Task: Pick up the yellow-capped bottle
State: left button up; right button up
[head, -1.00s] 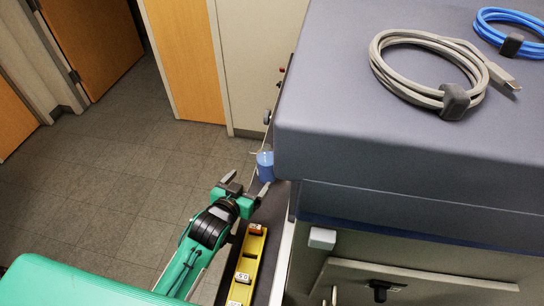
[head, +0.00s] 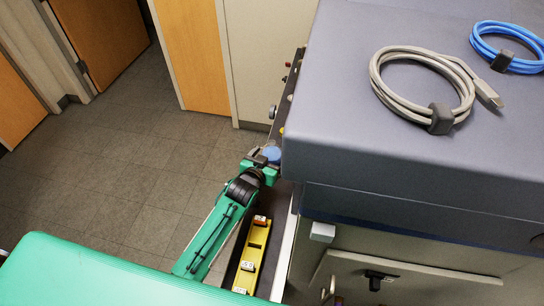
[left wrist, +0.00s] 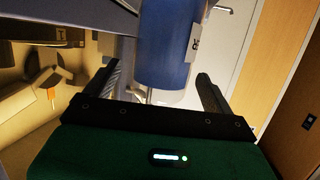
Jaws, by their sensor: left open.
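A bottle of blue liquid (head: 271,154) stands on the narrow ledge beside the big instrument in the head view. In the left wrist view the blue bottle (left wrist: 165,45) is large, with a white label on its right side; the frame's top edge cuts it off. My left gripper (head: 262,160) is at the bottle. In the left wrist view the open fingers of my left gripper (left wrist: 161,84) lie left and right of the bottle, with no clear grip. A small yellow spot (head: 282,131) shows just beyond; I cannot tell whether it is a cap. My right gripper is not in view.
The grey instrument cover (head: 330,135) rises close to the right of my left gripper. A yellow block with labelled pieces (head: 252,257) lies on the ledge nearer me. Grey (head: 385,93) and blue (head: 480,40) cable coils lie on the cover. Open floor is on the left.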

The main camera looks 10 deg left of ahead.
pick_arm(q)
jog(key=shift+x, duration=0.95)
jog(key=shift+c, duration=0.5)
jog(key=c, duration=1.4)
jog(key=shift+c, duration=0.2)
jog(key=shift+r, duration=0.15)
